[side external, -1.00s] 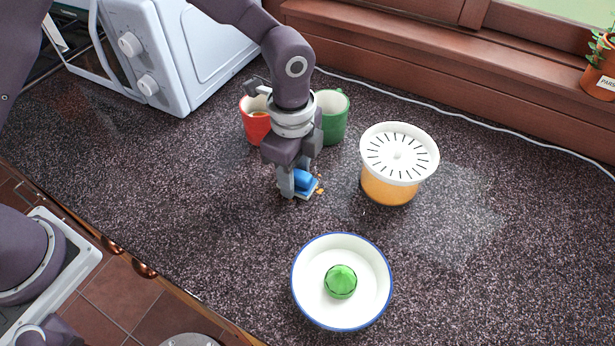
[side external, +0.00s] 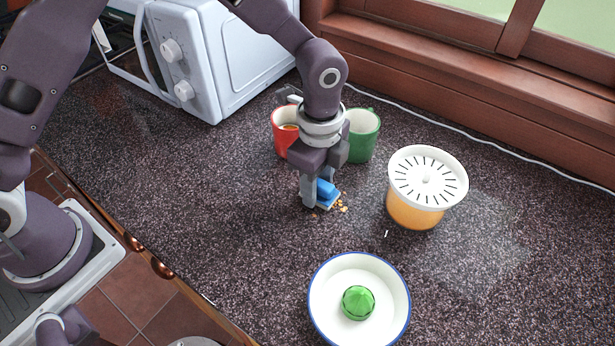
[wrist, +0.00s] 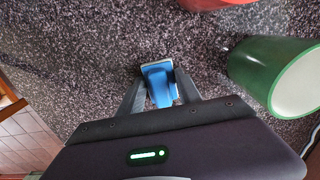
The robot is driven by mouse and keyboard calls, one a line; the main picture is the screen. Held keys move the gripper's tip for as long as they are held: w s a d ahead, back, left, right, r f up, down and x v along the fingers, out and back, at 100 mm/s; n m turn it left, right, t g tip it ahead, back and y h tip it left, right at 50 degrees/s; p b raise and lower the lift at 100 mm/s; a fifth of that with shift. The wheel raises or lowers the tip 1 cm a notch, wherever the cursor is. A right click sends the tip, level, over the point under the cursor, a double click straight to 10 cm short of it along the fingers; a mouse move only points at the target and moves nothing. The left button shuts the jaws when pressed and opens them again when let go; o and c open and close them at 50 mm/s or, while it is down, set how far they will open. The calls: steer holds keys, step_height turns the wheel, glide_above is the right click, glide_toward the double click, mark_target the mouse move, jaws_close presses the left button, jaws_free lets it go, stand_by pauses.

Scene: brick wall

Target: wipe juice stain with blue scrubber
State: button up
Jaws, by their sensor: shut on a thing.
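The blue scrubber (side external: 326,190) is held between the fingers of my gripper (side external: 318,195), low at the counter surface in the side view. It also shows in the wrist view (wrist: 159,82), between both fingertips, with a pale edge at its far end. My gripper is shut on it. Orange-brown spots of the juice stain (side external: 342,207) show on the speckled counter just right of the scrubber. Part of the stain may be hidden under the scrubber and fingers. I cannot tell whether the scrubber presses on the counter.
A red mug (side external: 284,133) and a green mug (side external: 363,136) stand close behind my gripper. A juicer (side external: 427,182) with orange juice stands to the right. A white bowl with a blue rim (side external: 316,290) holds a green reamer (side external: 358,302). A microwave (side external: 215,60) stands at the back left. The left counter is clear.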

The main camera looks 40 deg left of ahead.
mark_target(341, 208)
steer(key=shift+d+f, duration=0.15)
steer(key=shift+d, duration=0.35)
steer(key=shift+d+r, duration=0.15)
steer(key=shift+d, duration=0.8)
steer(key=shift+d+r, duration=0.1)
steer(key=shift+d, duration=0.85)
steer(key=shift+d+f, duration=0.15)
steer(key=shift+d, duration=0.6)
steer(key=shift+a+f, duration=0.1)
steer(key=shift+a, duration=3.9)
steer(key=shift+a+r, duration=0.2)
steer(key=shift+a, duration=0.8)
step_height(341, 208, up, 8)
steer(key=shift+f, duration=0.15)
